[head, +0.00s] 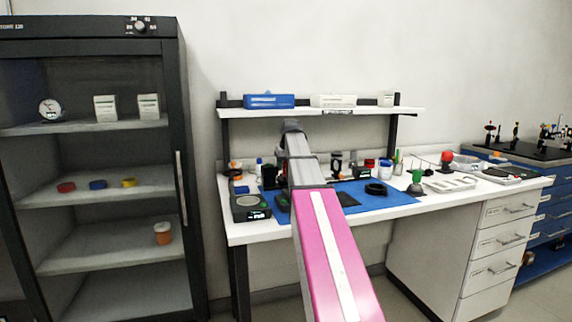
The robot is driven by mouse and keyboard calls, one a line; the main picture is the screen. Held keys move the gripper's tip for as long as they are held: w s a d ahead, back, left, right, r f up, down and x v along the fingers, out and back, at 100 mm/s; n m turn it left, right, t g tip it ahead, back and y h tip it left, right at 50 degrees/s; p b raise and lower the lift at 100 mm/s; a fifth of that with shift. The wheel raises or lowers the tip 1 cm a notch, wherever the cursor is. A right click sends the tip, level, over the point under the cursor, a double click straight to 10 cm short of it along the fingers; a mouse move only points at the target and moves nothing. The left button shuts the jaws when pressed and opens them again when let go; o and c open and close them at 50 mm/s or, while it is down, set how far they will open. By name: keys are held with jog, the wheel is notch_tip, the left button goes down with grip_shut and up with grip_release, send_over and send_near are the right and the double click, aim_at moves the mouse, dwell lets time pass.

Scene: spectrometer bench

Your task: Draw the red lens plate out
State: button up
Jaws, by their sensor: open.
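I cannot make out the red lens plate for sure. Small red items show on the bench (236,232): a red-topped one (369,163) just right of my arm and a red ball on a stand (446,157) farther right. My arm reaches over the bench, its grey end section up among the small instruments at the back. My gripper does not show; it seems hidden behind the arm, with whatever is near it.
A blue mat (400,198) with a black ring (376,189) lies on the bench. A black device (250,207) sits at the front left. A shelf (350,112) overhangs the back. A dark cabinet (180,100) stands left, with a red disc (66,187) inside.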

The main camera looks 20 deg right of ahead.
grip_shut()
jog(key=shift+r, duration=0.15)
jog(key=shift+r, duration=1.05)
